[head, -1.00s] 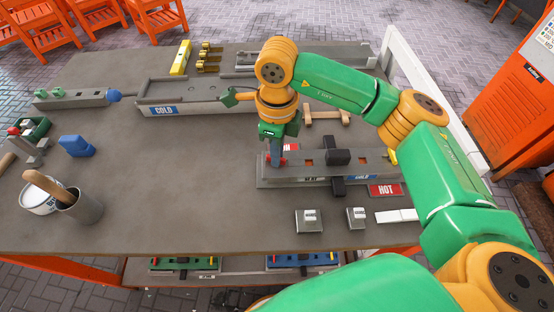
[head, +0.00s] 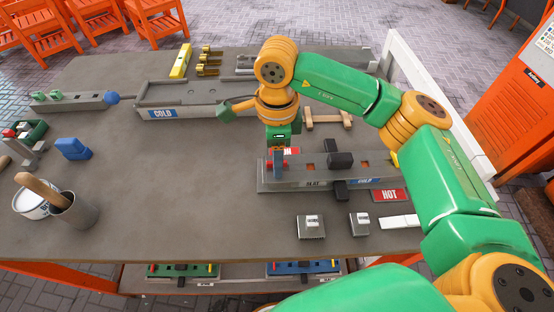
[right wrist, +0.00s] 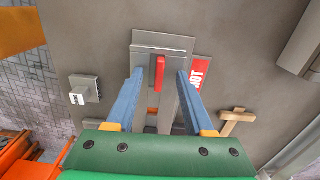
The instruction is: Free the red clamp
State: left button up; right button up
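The red clamp (right wrist: 159,72) shows in the right wrist view as a red lever at the far end of a grey beam fixture (right wrist: 165,43). My right gripper (right wrist: 160,76) is open, with one blue finger on each side of the red lever and visible gaps between. In the head view, my right gripper (head: 278,163) points down at the fixture's left end and hides part of the clamp. My left gripper is not in view.
A black clamp (head: 340,160) crosses the fixture's middle. A wooden T-shaped piece (head: 327,120) lies behind. Grey blocks (head: 311,226) and a HOT sign (head: 389,195) lie in front and right. A COLD trough (head: 190,112) stands behind left. The table's middle left is clear.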

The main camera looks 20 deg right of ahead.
jog(key=shift+r, duration=0.1)
notch_tip(320, 180, up, 7)
jog(key=p, duration=0.5)
